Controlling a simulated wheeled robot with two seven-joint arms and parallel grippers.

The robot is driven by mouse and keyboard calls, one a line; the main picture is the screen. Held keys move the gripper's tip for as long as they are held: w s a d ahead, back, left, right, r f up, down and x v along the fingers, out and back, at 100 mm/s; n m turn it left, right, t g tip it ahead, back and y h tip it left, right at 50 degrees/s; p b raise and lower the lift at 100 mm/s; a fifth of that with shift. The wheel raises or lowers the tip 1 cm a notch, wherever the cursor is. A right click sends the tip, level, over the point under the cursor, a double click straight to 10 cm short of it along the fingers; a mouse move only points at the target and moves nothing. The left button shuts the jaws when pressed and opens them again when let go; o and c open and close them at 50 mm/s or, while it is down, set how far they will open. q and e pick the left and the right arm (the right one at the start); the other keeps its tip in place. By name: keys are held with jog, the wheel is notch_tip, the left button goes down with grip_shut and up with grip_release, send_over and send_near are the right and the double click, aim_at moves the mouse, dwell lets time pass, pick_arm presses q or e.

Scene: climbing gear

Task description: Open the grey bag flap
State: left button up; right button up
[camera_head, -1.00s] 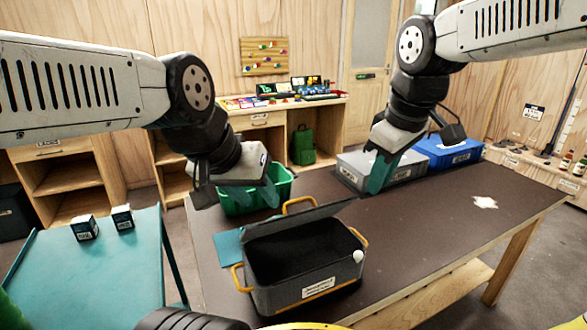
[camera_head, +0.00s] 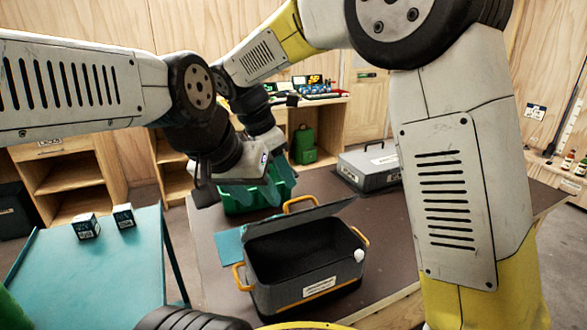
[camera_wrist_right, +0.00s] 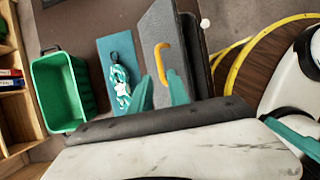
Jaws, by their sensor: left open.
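The grey bag (camera_head: 318,287) stands on the dark table with orange handles at its ends. Its dark inside shows. Its grey flap (camera_head: 290,221) stands tilted at the back edge, with an orange handle (camera_head: 299,203) there. My left gripper (camera_head: 248,197) is open and empty, left of the flap near the green crate. My right wrist (camera_head: 260,125) is behind and above it; its fingers are largely hidden in the head view. In the right wrist view my right gripper (camera_wrist_right: 160,73) has its fingers apart, with the flap's handle (camera_wrist_right: 163,62) seen between them; contact cannot be told.
A green crate (camera_wrist_right: 64,92) stands left of the bag. A teal mat (camera_wrist_right: 108,52) with a coiled patterned cord (camera_wrist_right: 120,84) lies between them. A grey case (camera_head: 372,166) is at the back. A teal side table (camera_head: 90,270) holds two small boxes. My right arm hides the table's right side.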

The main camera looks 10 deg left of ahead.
jog(key=x, duration=0.6)
jog(key=shift+d+f, duration=0.15)
jog(key=shift+f, duration=0.2)
jog(key=shift+c, duration=0.3)
grip_shut()
